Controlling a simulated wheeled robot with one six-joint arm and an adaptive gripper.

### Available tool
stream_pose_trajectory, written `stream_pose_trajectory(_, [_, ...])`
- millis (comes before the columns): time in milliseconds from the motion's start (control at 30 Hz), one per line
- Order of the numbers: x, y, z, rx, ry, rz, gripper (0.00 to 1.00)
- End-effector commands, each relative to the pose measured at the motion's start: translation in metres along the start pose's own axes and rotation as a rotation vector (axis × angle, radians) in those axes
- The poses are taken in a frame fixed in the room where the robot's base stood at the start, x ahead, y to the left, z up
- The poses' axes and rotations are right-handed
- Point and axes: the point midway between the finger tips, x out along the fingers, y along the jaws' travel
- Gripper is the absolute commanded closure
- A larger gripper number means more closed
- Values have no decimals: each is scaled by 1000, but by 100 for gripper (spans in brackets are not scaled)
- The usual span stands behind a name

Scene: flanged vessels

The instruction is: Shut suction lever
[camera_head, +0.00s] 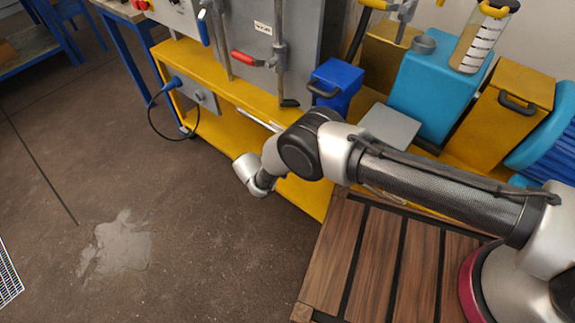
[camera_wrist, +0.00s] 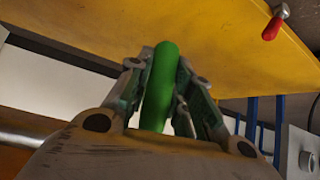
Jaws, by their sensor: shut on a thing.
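In the wrist view, a smooth green lever handle (camera_wrist: 162,88) stands between the fingers of my gripper (camera_wrist: 163,80). The fingers are shut on it from both sides. The handle's lower end is hidden behind my gripper's body, and its upper end shows beneath the yellow frame. In the head view, my wrist hangs low in front of the yellow bench, and my fingers and the green handle are hidden there. No label on the green handle is visible, so I cannot tell from the pictures that it is the suction lever.
A red-handled lever (camera_head: 245,57) and a blue-handled lever (camera_head: 204,30) sit on pipes above the yellow bench (camera_head: 185,68). A blue box (camera_head: 338,82) stands on the bench. A slatted wooden platform (camera_head: 385,262) lies below my arm. The floor (camera_head: 150,170) at left is open.

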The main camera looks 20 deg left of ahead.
Motion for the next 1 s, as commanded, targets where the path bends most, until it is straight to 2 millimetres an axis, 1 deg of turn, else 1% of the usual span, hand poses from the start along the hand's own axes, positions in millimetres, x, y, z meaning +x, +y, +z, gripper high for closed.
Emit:
stream_pose_trajectory(100, [-1,-7,1,20,5,-22,100])
stream_pose_trajectory(233, [-1,-11,0,32,9,-34,100])
stream_pose_trajectory(633, [-1,-13,0,38,10,-39,100])
stream_pose_trajectory(667, [-1,-13,0,38,10,-39,76])
stream_pose_trajectory(700, [-1,-13,-1,38,11,-39,69])
stream_pose_trajectory(767, [-1,-12,-1,37,11,-39,58])
stream_pose_trajectory(800, [-1,-12,-1,37,11,-38,56])
stream_pose_trajectory(1000, [-1,-12,0,36,11,-37,56])
